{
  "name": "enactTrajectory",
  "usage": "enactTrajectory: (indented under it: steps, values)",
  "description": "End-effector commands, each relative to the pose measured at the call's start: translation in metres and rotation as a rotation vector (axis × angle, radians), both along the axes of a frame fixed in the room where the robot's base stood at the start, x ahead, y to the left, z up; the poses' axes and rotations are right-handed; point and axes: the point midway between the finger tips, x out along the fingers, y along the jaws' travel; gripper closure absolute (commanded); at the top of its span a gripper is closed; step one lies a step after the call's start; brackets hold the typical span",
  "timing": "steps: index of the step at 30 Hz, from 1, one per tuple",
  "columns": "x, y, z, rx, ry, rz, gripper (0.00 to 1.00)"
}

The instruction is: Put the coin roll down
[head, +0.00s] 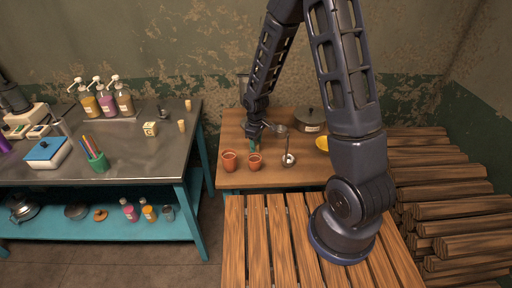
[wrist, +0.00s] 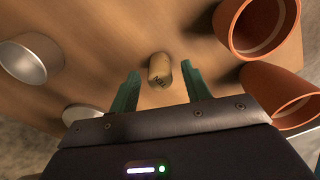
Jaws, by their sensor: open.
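The coin roll (wrist: 159,69) is a small tan cylinder with dark marks on its side. In the wrist view it rests on the wooden table (head: 200,0) between my fingertips, with a gap showing on both sides. My gripper (wrist: 161,78) is open, its two green fingers apart around the roll and not visibly touching it. In the head view my gripper (head: 253,146) points down low over the table, just behind the terracotta pots. The coin roll cannot be made out in the head view.
Two terracotta pots (head: 229,161) (head: 254,162) stand close in front of my gripper. A metal cup (wrist: 30,62), a lidded pot (head: 311,121), a yellow bowl (head: 322,143) and a metal utensil (head: 288,160) stand to the right. The table's front edge looks clear.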

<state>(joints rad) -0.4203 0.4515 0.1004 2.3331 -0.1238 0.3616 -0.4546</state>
Motion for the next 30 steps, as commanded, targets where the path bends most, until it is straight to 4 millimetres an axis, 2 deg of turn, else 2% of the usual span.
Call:
enactTrajectory:
  steps: [9, 15, 21, 26, 30]
  values:
    - [0.001, 0.0, 0.052, 0.002, -0.005, -0.002, 0.52]
    - [0.001, 0.0, 0.079, 0.001, -0.003, 0.0, 0.52]
    - [0.0, 0.0, 0.093, 0.0, -0.001, -0.001, 0.52]
    - [0.0, 0.0, 0.096, 0.0, -0.001, -0.001, 0.52]
    - [0.001, -0.008, 0.107, 0.001, -0.012, -0.027, 0.52]
